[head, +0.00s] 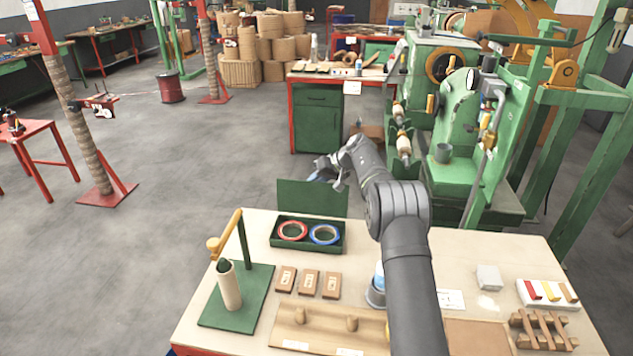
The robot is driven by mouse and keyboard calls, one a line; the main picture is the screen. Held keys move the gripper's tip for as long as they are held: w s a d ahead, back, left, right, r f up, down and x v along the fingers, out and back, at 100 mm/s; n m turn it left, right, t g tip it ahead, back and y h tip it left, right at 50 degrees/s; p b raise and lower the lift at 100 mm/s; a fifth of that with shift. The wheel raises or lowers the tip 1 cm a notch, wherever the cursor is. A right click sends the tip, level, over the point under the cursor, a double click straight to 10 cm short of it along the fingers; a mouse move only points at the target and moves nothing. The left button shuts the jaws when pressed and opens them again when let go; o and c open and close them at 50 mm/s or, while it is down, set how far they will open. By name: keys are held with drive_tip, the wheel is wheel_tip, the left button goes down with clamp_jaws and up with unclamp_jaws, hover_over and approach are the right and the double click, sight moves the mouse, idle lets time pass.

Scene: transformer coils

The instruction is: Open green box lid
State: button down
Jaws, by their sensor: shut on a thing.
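The green box (309,249) stands on the table towards its far edge. Its green lid (308,198) is up, standing roughly upright at the back of the box. A red ring (279,231) and a blue ring (337,236), which look like tape rolls, lie inside. My gripper (336,180) is at the lid's top edge, right of its middle, shut on the lid. The exact contact is small and partly hidden behind the lid.
A green stand with a pale roll (230,290) is left of the box. Several brown blocks (309,282) and a wooden board (330,338) lie in front. My arm crosses the table right of the box. A green machine (455,165) stands behind right.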

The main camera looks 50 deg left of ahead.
drive_tip(key=shift+w+d+f, duration=0.25)
drive_tip(key=shift+f, duration=0.3)
drive_tip(key=c, duration=1.2)
unclamp_jaws()
drive_tip(key=shift+s+a+r, duration=0.1)
drive_tip(key=shift+r, duration=0.2)
drive_tip(key=v, duration=1.7)
drive_tip(key=shift+r, duration=0.25)
